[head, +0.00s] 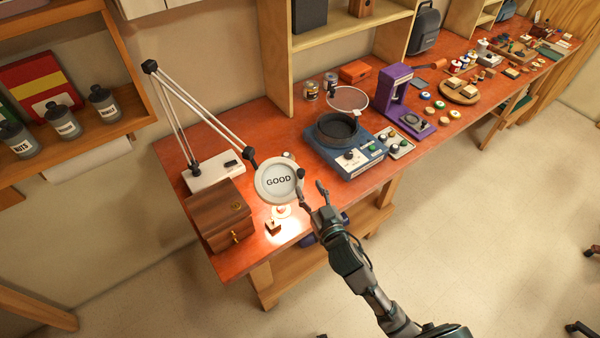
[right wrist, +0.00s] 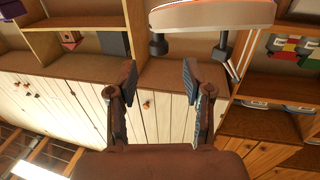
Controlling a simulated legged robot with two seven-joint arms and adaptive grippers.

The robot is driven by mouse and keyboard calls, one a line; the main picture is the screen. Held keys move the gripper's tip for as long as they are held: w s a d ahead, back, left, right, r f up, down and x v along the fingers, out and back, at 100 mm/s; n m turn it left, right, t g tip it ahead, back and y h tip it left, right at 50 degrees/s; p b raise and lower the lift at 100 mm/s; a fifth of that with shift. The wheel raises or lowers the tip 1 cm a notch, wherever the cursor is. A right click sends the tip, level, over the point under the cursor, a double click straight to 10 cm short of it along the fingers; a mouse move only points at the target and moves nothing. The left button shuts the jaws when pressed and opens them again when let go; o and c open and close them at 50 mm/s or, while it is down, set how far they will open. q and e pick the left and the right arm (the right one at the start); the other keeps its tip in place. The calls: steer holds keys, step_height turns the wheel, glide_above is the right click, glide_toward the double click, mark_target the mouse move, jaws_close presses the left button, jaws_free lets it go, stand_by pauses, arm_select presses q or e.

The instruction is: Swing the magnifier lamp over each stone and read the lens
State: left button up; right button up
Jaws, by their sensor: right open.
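The magnifier lamp (head: 278,182) hangs over the near left end of the red-orange bench on a jointed arm, and its lens reads "GOOD". It lights a small dark piece on a pale block (head: 273,228) just below it; I cannot tell if this is a stone. A small round pale item (head: 282,211) is partly hidden beneath the lens. My right gripper (head: 311,193) is open and empty, close to the lamp's right rim. In the right wrist view the lamp head (right wrist: 212,16) lies beyond my open fingers (right wrist: 158,72); contact cannot be told. My left gripper is not in view.
A brown wooden box (head: 218,214) stands left of the lamp, and the white lamp base (head: 212,171) is behind it. A blue machine with a round pan (head: 350,155) and a purple stand (head: 402,100) are to the right. Open floor lies in front.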

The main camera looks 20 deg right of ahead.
mark_target(302, 175)
steer(key=w, duration=0.6)
steer(key=shift+w+a, duration=0.2)
steer(key=shift+a, duration=0.2)
steer(key=shift+w+d+p, duration=0.1)
steer(key=shift+w+p, duration=0.2)
steer(key=shift+w, duration=0.25)
jaws_close()
